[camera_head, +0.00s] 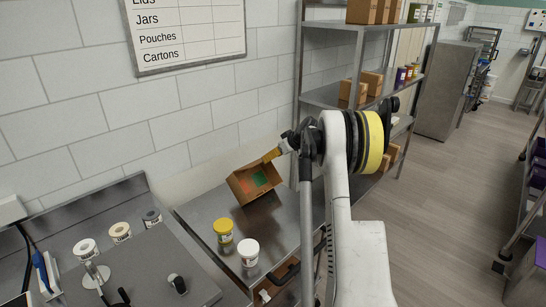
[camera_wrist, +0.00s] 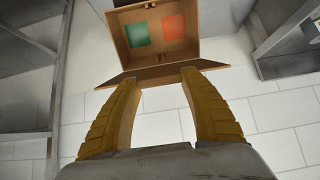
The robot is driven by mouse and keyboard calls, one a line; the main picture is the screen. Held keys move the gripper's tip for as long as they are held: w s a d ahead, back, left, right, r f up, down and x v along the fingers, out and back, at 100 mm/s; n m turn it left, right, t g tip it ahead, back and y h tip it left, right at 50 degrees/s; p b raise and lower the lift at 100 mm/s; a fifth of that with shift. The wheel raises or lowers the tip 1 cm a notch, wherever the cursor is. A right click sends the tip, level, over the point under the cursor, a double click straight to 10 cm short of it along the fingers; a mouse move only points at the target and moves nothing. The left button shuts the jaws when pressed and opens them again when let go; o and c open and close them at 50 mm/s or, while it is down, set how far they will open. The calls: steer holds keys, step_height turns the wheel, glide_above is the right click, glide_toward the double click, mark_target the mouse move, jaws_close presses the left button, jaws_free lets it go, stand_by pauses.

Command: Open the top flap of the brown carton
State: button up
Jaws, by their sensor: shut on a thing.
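The brown carton (camera_head: 246,186) is tilted at the back of the steel counter, near the wall. Its inside shows, with a green patch and an orange-red patch. In the wrist view the open carton (camera_wrist: 190,48) is ahead of my fingers, and a brown flap (camera_wrist: 158,74) stands out from its near edge. My gripper (camera_head: 271,156) is at the carton's upper right edge. In the wrist view my gripper's yellow fingers (camera_wrist: 161,77) reach the flap and are shut on it, a gap showing between them. The exact contact is hard to see.
A yellow jar (camera_head: 223,231) and a white jar (camera_head: 248,252) stand on the counter (camera_head: 188,212) in front of the carton. A steel shelf rack (camera_head: 330,97) with boxes stands to the right, behind my arm. The tiled wall is close behind the carton.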

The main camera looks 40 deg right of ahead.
stand_by(0.4)
steer(key=o, duration=1.4)
steer(key=shift+o, duration=0.2)
steer(key=v, duration=1.2)
